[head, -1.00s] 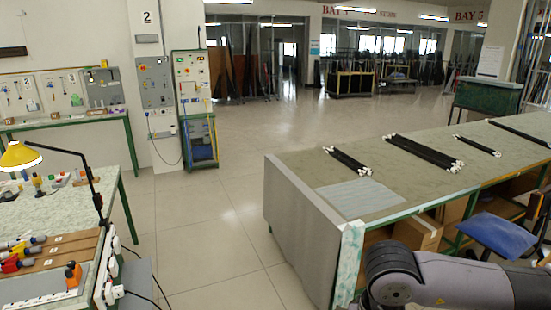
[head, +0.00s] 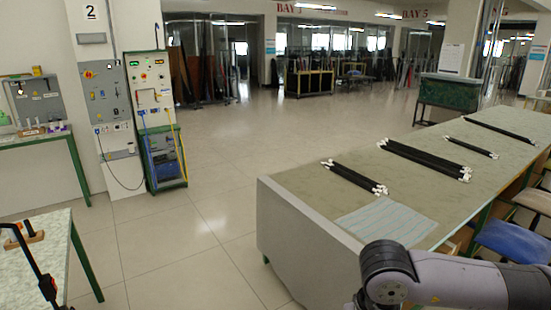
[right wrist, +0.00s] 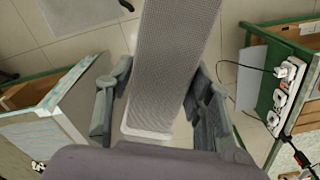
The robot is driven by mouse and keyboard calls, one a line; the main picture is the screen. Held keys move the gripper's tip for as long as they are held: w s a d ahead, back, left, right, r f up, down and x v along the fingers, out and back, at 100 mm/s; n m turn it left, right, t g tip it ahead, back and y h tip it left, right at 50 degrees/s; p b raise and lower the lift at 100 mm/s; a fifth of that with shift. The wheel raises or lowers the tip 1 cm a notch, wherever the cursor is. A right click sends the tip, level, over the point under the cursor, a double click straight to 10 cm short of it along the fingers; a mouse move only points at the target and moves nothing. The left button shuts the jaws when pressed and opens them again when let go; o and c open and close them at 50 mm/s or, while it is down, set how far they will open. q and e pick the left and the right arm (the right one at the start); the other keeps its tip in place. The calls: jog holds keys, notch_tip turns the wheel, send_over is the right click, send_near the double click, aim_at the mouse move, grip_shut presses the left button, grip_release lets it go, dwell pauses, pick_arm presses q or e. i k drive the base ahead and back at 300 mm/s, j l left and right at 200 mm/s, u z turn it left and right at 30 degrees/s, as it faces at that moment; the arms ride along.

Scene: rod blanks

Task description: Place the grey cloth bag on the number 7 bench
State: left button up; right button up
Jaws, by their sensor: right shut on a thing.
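The grey bag (right wrist: 172,55), a long piece with a fine woven texture, runs up through the middle of the right wrist view. My right gripper (right wrist: 162,88) is shut on it, with one finger along each side. Its upper end is cut off by the frame edge. The head view shows my right arm at the lower right, but not its gripper or the bag. My left gripper is not in view. A long bench (head: 300,228) stands at the right. No number 7 is readable on any bench.
Several bundles of black rods (head: 425,160) and a striped sheet (head: 385,224) lie on the long bench. A blue chair (head: 505,240) stands at its right side. A green-legged table (head: 50,255) is at lower left. The floor (head: 190,240) between them is clear.

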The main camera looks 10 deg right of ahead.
aim_at(332, 200)
jog(key=i+z, duration=0.1)
jog(key=i, duration=0.35)
jog(key=i+j, duration=0.15)
jog(key=i, duration=0.3)
jog(key=i+j+z, duration=0.15)
jog(key=i, duration=0.3)
jog(key=i+j+z, duration=0.1)
jog(key=i, duration=0.35)
jog(key=i+l+z, duration=0.1)
jog(key=i, duration=0.3)
jog(key=i+l, duration=0.15)
jog(key=i, duration=0.3)
jog(key=k+z, duration=0.05)
